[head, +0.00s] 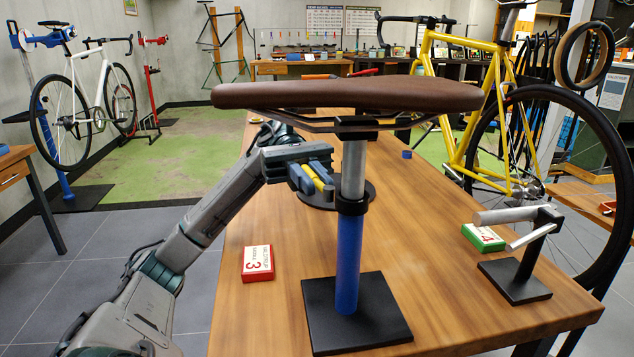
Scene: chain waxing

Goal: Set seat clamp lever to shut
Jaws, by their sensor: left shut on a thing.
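A brown saddle (350,95) sits on a silver seat post (354,168) that goes down into an upright blue tube (348,262). A black clamp collar (351,206) is around the top of the tube. My left gripper (312,177) is just left of the post, a little above the collar, shut on a yellow piece that looks like the clamp lever (317,176). The fingers hide much of the lever, so I cannot tell its exact angle or how it joins the collar. My right gripper is not in view.
The tube stands on a black base plate (375,325) on the wooden bench (440,265). A red box (258,263) is at left. A green box (483,238) and a black stand with silver arms (516,280) are at right. A yellow bike (480,120) stands behind.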

